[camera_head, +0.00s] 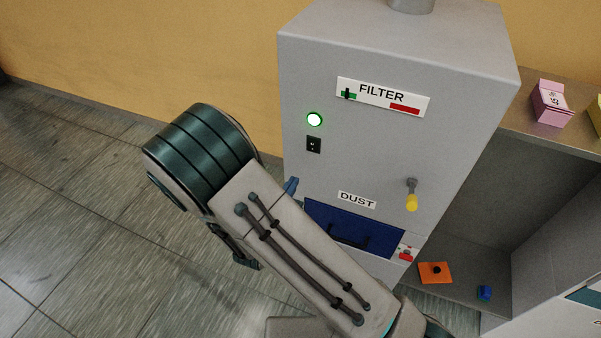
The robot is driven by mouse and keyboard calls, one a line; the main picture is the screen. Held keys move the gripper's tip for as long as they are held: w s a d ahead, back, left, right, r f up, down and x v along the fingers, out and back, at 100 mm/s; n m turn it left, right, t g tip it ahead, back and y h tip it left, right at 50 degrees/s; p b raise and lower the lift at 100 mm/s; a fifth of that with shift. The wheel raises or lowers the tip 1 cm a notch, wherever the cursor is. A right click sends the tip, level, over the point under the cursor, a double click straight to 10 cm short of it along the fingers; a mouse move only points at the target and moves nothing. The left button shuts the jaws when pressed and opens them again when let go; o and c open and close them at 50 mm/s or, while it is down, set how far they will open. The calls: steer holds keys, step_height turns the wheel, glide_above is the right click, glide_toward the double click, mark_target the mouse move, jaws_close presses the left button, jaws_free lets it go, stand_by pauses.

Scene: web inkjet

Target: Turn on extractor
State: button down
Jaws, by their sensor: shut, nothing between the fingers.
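The extractor is a grey cabinet (360,165) with a duct (410,5) on top. Its front has a lit green round button or lamp (314,120) and a small black switch (314,145) just below it. A FILTER gauge (383,97) with green and red ends has its black pointer at the green end. A yellow-tipped lever (412,196) hangs down at the right. My arm crosses in front of the cabinet's lower left, its elbow left of the cabinet. I cannot make out my gripper; it seems hidden behind the arm.
A blue dust drawer (375,235) sits under the DUST label, partly behind my arm. A blue handle-like part (291,186) shows at the cabinet's left edge. Right are a pink box (551,102) on a shelf and an orange piece (435,272) below. Floor is free at left.

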steer(key=shift+s+a+f+b, duration=0.1)
steer(key=shift+s+a+b, duration=0.1)
steer(key=shift+s, duration=0.45)
steer(key=shift+s+a+f+b, duration=0.1)
steer(key=shift+s+a, duration=0.05)
steer(key=shift+s, duration=0.55)
steer(key=shift+s+a+f+b, duration=0.1)
steer(key=shift+s+a+b, duration=0.1)
steer(key=shift+s, duration=0.45)
steer(key=s+d+r+m+g+h, duration=0.2)
steer(key=s+d+r+m+g, duration=0.15)
steer(key=d+m+g, duration=0.4)
steer(key=s+d+r+m+g+h, duration=0.25)
steer(key=d+r+m+g, duration=0.25)
steer(key=d+m, duration=0.5)
steer(key=s+d+r+m+y, duration=0.1)
steer(key=s+r+m+y, duration=0.7)
steer(key=m, duration=0.6)
steer(key=shift+s+d+r+y, duration=0.2)
steer(key=shift+s+r+y, duration=0.35)
steer(key=shift+y, duration=0.8)
steer(key=shift+w+r, duration=0.1)
steer(key=shift+w, duration=0.05)
